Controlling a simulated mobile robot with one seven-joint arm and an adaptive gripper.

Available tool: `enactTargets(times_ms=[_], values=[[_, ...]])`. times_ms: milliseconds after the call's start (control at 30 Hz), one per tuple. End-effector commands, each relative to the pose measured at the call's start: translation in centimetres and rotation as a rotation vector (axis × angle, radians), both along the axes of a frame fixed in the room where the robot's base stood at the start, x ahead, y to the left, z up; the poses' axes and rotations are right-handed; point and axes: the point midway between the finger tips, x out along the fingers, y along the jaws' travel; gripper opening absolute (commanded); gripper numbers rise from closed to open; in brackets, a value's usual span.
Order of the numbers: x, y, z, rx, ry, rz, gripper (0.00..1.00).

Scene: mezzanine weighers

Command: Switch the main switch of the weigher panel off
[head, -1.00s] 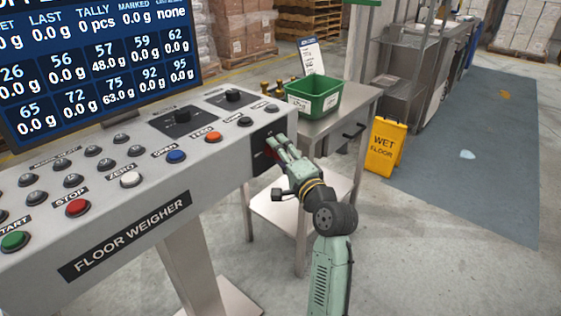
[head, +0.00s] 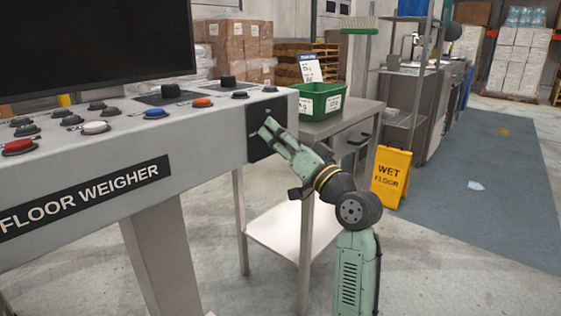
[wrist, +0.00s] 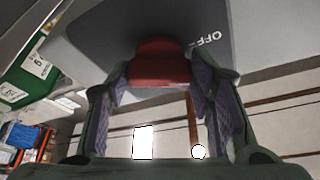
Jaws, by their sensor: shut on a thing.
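The weigher panel (head: 215,135) stands at the left in the head view, its screen (head: 90,45) dark. A black switch plate (head: 257,150) is on its right end face. In the wrist view the main switch is a red knob (wrist: 160,62) on a dark plate, with the word OFF beside it on the right. My gripper (head: 268,131) is at the plate, its fingers on both sides of the red knob and closed on it. In the head view the fingers hide the knob.
A steel table (head: 330,128) with a green bin (head: 318,103) stands close behind my gripper. A yellow wet floor sign (head: 391,178) stands to the right. The panel top carries several buttons. The floor at the right front is clear.

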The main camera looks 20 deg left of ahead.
Motion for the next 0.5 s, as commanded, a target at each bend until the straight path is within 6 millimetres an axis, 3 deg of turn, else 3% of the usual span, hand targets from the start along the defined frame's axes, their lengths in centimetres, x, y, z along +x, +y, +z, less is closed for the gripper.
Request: enactTargets(times_ms=[33, 500], values=[[0.03, -0.02, -1.0, -0.015, -0.041, 0.0, 0.2], [0.17, -0.04, -0.45, -0.13, -0.357, 0.002, 0.2]])
